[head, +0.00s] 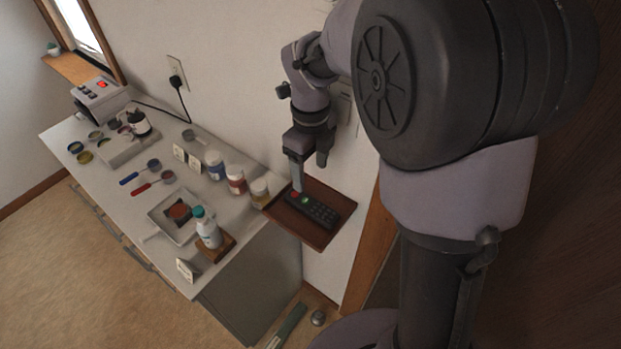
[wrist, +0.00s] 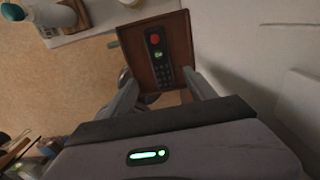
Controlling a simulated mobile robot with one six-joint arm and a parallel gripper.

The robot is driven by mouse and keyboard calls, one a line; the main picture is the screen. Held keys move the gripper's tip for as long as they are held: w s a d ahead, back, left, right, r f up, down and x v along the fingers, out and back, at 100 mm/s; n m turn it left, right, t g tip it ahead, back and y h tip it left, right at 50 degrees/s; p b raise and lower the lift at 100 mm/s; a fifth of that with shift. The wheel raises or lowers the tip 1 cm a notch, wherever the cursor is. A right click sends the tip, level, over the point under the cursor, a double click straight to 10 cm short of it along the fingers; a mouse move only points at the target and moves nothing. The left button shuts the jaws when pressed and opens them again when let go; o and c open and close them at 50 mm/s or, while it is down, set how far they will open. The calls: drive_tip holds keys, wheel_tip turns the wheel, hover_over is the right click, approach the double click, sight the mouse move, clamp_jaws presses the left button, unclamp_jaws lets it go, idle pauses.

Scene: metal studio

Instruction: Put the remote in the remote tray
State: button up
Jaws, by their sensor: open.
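The dark remote (head: 316,211) lies flat in the brown remote tray (head: 301,232), by the wall at the right end of the counter. It has a red button and a lit green spot. In the wrist view, the remote (wrist: 157,52) lies lengthwise inside the rim of the tray (wrist: 183,40). My gripper (head: 308,173) is open above the tray, near the red-button end of the remote in the head view. In the wrist view, the fingers of my gripper (wrist: 159,76) stand apart on either side of the remote's lower part. I cannot tell whether either finger touches it.
Several jars, including a pale-lidded one (head: 259,191), stand left of the tray. A white bottle (head: 207,228) stands on a wooden block near the counter's end. A grey dish (head: 160,216) and measuring cups lie further left. The wall is close behind the tray.

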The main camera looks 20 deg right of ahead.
drive_tip(key=s+a+r+n+t, duration=0.1)
drive_tip(key=s+r+n+t, duration=0.1)
drive_tip(key=s+n, duration=0.4)
drive_tip(key=s+a+r+n+t+y, duration=0.1)
drive_tip(key=s+r+n, duration=0.4)
drive_tip(key=n, duration=0.5)
drive_tip(key=s+a+r+n+t+y, duration=0.1)
drive_tip(key=s+a+r+n+t, duration=0.1)
drive_tip(key=s+n, duration=0.6)
drive_tip(key=shift+s+a+r+t, duration=0.2)
drive_tip(key=shift+r+t, duration=0.2)
drive_tip(key=shift+r, duration=0.3)
drive_tip(key=shift+f, duration=0.1)
drive_tip(key=shift+f+b, duration=0.7)
drive_tip(key=shift+b, duration=0.15)
